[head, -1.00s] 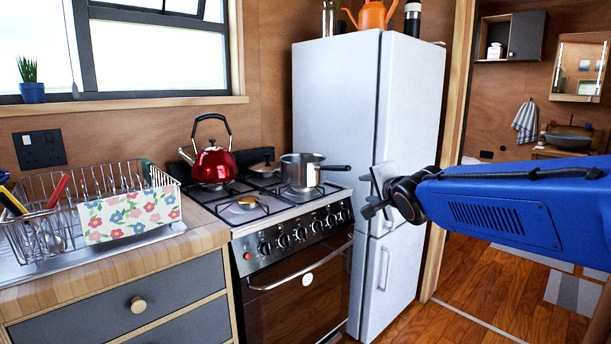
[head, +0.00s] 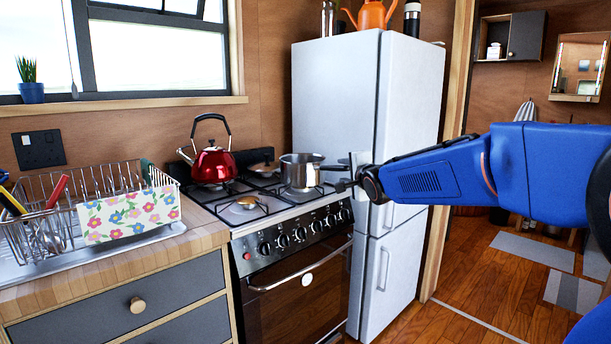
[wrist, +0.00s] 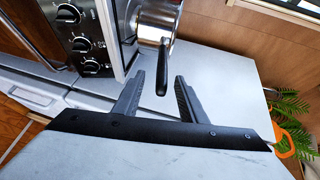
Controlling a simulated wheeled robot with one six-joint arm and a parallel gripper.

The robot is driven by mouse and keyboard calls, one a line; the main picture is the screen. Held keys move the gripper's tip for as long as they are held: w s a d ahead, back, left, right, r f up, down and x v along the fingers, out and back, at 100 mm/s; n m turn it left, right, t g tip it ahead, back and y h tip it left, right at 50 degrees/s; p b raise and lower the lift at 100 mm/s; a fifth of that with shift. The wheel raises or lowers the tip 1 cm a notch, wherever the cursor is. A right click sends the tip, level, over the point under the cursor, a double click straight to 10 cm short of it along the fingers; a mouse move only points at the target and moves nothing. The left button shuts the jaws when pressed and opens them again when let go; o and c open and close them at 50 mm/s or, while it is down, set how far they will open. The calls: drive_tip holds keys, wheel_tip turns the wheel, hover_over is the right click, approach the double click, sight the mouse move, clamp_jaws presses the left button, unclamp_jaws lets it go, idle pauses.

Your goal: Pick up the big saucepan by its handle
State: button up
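The big saucepan (head: 299,172) is a steel pot standing on the right front burner of the stove. Its dark handle (head: 335,168) points right, toward my gripper (head: 343,176). In the wrist view the saucepan (wrist: 157,20) is at the top. Its black handle (wrist: 163,70) reaches down between the two fingers of my gripper (wrist: 159,76), with a gap showing on each side. The gripper is open and empty. In the head view the fingers partly overlap the handle's end, so the exact depth is hard to tell.
The white fridge (head: 336,90) rises close behind my gripper. A dish rack (head: 60,226) is on the counter at left.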

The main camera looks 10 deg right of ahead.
sight(336, 167)
drive_tip(key=shift+r+x, duration=0.2)
drive_tip(key=shift+x, duration=3.8)
drive_tip(key=shift+a, duration=0.1)
clamp_jaws()
drive_tip(key=shift+r, duration=0.1)
